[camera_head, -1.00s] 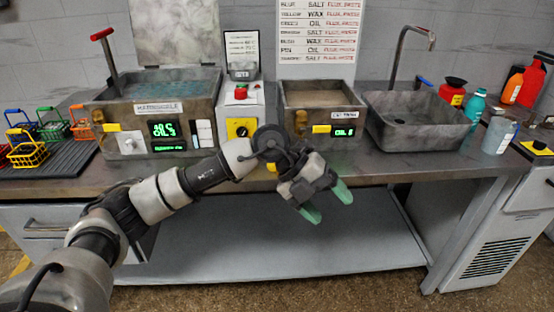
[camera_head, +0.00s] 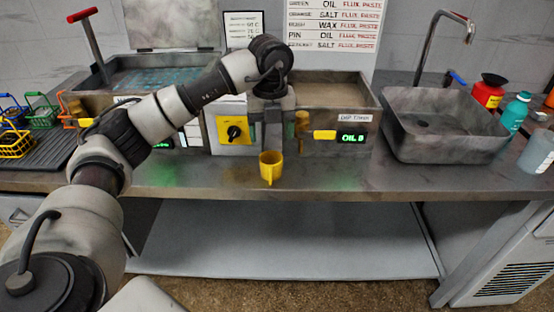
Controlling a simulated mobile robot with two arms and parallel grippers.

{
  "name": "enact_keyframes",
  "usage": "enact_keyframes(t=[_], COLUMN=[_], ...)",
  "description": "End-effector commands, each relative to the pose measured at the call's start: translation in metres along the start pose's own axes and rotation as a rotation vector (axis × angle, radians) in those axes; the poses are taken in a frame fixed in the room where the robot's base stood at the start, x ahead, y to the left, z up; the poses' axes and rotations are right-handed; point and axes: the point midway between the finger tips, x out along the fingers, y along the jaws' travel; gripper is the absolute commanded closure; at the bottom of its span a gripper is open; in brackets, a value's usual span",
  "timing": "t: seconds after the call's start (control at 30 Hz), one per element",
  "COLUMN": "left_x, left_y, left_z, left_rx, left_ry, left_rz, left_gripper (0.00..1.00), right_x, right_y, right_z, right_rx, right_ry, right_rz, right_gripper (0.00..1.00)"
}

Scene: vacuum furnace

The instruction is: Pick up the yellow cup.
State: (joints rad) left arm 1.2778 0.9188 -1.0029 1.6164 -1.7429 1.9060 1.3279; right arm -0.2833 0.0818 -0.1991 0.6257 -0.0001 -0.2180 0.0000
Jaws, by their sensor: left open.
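The yellow cup (camera_head: 270,166) shows at the front edge of the grey workbench (camera_head: 345,178), between the two tank units. It looks upright. My left arm reaches in from the left and bends down above it. My left gripper (camera_head: 272,122) is directly above or behind the cup in the picture and points down, open. Its fingertips do not show clearly, and I cannot tell whether they touch the cup. My right gripper is not in view.
The dip tank (camera_head: 352,118) with a green display stands to the right of the cup. A yellow switch panel (camera_head: 235,131) is behind it to the left. A grey sink (camera_head: 440,125), a red bottle (camera_head: 488,92) and a teal bottle (camera_head: 515,112) are further right. Coloured wire baskets (camera_head: 40,113) sit at the left.

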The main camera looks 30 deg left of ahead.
Motion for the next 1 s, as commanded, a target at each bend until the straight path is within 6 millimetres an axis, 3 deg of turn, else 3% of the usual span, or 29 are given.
enact_keyframes(t=[0.1, 0.2, 0.47, 0.7, 1.0], left_x=[0.022, 0.037, 0.058, 0.093, 0.101], left_y=[0.001, 0.0, 0.001, 0.001, 0.001], left_z=[-0.001, -0.001, 0.0, 0.001, 0.001], left_rx=[0.002, 0.003, 0.003, 0.002, 0.003], left_ry=[0.003, 0.004, 0.003, 0.003, 0.001], left_rz=[0.006, 0.004, 0.003, 0.002, -0.001], left_gripper=[0.28, 0.28, 0.28, 0.28, 0.28], right_x=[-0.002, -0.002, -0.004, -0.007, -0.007], right_y=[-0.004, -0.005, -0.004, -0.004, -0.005], right_z=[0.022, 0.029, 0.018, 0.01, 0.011], right_rx=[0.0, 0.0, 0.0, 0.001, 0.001], right_ry=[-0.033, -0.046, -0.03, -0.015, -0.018], right_rz=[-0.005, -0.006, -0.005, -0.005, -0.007], right_gripper=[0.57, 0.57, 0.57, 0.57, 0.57])
